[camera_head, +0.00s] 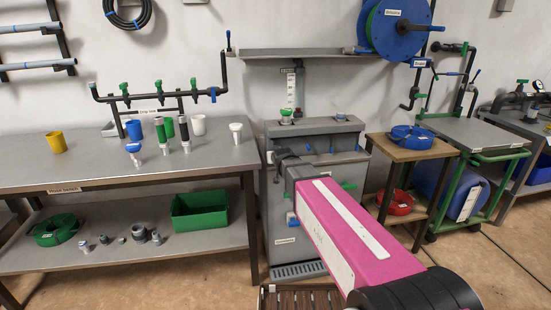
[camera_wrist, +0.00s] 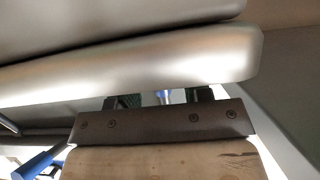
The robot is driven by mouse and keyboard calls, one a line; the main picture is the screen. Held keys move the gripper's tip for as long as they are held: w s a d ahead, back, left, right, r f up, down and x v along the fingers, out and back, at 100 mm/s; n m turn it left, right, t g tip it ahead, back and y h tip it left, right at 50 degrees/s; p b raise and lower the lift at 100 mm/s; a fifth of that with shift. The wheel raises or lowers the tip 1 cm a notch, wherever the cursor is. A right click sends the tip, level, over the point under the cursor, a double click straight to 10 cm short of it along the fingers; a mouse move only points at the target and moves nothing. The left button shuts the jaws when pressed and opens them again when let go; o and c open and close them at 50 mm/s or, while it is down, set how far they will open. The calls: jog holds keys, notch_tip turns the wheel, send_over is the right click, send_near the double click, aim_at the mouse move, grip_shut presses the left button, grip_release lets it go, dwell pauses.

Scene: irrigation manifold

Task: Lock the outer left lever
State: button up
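A grey cabinet (camera_head: 310,205) stands in the middle of the head view. My gripper (camera_head: 281,157) is the dark part at the far end of my pink arm, at the cabinet's upper left front. Its fingertips are small and partly hidden, so I cannot tell whether it is open. In the wrist view, a large grey edge (camera_wrist: 130,65) crosses close in front. A blue lever-like part (camera_wrist: 40,162) shows at lower left. No lever's lock state can be made out.
A hose bench (camera_head: 110,172) with loose fittings stands at left, under a wall pipe with green levers (camera_head: 158,84). At right are a small wooden table (camera_head: 412,150) and a green-framed cart (camera_head: 475,135). A wall shelf (camera_head: 300,52) is above the cabinet.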

jog(key=shift+s, duration=0.1)
jog(key=v, duration=1)
jog(key=shift+s+d+r, duration=0.15)
jog(key=shift+s, duration=0.2)
jog(key=s+d+f+m+g+h, duration=0.1)
jog(key=s+d+f+g, duration=0.5)
jog(key=s+d+f, duration=0.2)
jog(key=s+d+f+m+g+h, duration=0.1)
jog(key=s+d+f+g, duration=0.5)
jog(key=s+d+f, duration=0.3)
notch_tip(320, 180, down, 5)
jog(key=shift+s+d+r+g, duration=0.2)
jog(key=shift+s+g, duration=0.1)
jog(key=shift+s, duration=0.6)
